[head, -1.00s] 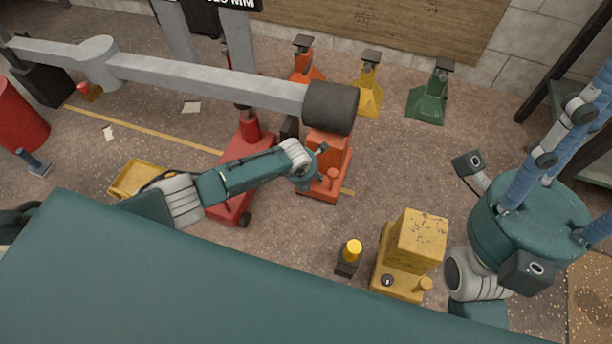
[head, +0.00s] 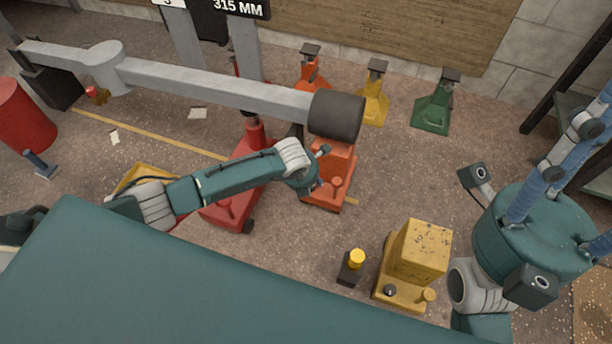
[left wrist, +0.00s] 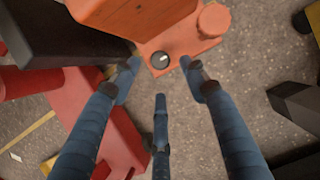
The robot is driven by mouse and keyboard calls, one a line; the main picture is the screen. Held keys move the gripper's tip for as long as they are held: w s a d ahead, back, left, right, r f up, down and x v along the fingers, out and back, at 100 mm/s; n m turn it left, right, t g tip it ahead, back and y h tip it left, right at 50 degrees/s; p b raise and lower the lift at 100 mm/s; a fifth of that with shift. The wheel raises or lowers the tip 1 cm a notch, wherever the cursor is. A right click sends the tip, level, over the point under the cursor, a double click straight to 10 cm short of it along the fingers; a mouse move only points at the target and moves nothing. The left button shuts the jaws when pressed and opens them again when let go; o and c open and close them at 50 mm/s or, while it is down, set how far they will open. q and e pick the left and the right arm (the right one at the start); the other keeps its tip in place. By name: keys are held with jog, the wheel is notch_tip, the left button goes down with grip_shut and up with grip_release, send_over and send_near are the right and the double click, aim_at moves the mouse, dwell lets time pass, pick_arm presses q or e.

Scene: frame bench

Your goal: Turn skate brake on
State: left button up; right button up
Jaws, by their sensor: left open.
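An orange skate (head: 342,160) stands on the floor under the dark round end of the grey beam. In the left wrist view its orange body (left wrist: 190,38) carries a round black dial (left wrist: 160,60) with a white mark, beside an orange knob (left wrist: 214,19). My left gripper (head: 318,172) is at the skate's near left side. In the left wrist view the left gripper (left wrist: 160,82) is open, its blue fingers spread around the dial with nothing between them. My right gripper (head: 535,220) is at the right, its blue fingers running out of the picture.
A yellow skate (head: 420,250) with a dial and a small yellow-topped block (head: 352,266) stand in front. A red jack base (head: 235,205) is left of the orange skate. Orange, yellow and green stands (head: 435,108) line the wall. Floor right of the orange skate is clear.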

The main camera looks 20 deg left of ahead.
pick_arm(q)
jog(key=shift+v, duration=2.4)
jog(key=shift+d, duration=0.1)
